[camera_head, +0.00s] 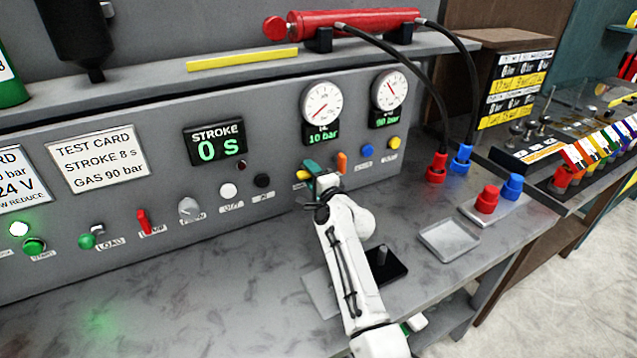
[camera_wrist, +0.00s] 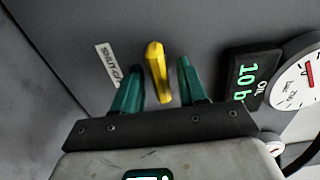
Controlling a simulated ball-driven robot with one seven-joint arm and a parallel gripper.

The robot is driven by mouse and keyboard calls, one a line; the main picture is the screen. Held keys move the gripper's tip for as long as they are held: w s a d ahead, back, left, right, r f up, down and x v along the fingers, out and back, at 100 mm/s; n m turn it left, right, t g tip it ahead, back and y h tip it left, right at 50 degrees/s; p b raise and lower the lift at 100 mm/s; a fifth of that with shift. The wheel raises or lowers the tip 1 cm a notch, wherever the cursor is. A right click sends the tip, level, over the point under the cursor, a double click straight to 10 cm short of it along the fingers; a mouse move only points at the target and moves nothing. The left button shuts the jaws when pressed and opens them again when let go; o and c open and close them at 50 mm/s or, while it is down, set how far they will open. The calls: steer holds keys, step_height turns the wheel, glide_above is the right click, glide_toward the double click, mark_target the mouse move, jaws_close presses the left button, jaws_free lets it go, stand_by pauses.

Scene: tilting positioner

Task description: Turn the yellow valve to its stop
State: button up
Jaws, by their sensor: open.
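The yellow valve (camera_head: 302,175) is on the grey panel, left of an orange lever, and is largely hidden by my gripper in the head view. In the wrist view its yellow handle (camera_wrist: 157,72) stands between my two green fingers, running along them with a slight tilt. My gripper (camera_head: 309,170) is at the panel. In the wrist view my gripper (camera_wrist: 161,66) is open, with a visible gap on each side of the handle. I cannot tell how deep the fingertips reach past the handle.
The orange lever (camera_head: 342,162) is close on the right. A black button (camera_head: 262,181) is on the left. The oil display (camera_head: 322,133) reads 10 bar, the stroke display (camera_head: 214,143) 0 s.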

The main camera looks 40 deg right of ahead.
steer(key=v, duration=1)
steer(key=shift+s, duration=0.15)
